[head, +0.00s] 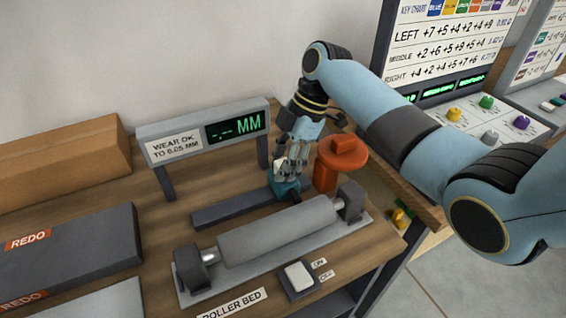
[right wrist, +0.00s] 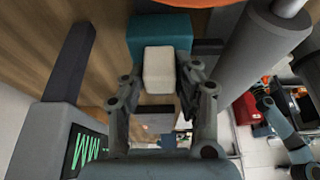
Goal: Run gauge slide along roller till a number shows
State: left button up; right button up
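The teal gauge slide (head: 285,188) sits at the right end of its dark rail (head: 235,211), behind the grey roller (head: 278,230). In the right wrist view the slide (right wrist: 150,28) carries a cream knob (right wrist: 158,70). My right gripper (head: 290,168) is down over the slide. In the right wrist view its two fingers (right wrist: 160,72) stand on either side of the knob, with a narrow gap seeming to show at each side. The gauge display (head: 236,126) reads dashes and "MM", no number. My left gripper does not show.
A red-orange mushroom-shaped post (head: 341,157) stands close right of my gripper. A switch (head: 298,276) with a pale rocker lies in front of the roller bed (head: 335,239).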

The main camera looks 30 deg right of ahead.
grip_shut()
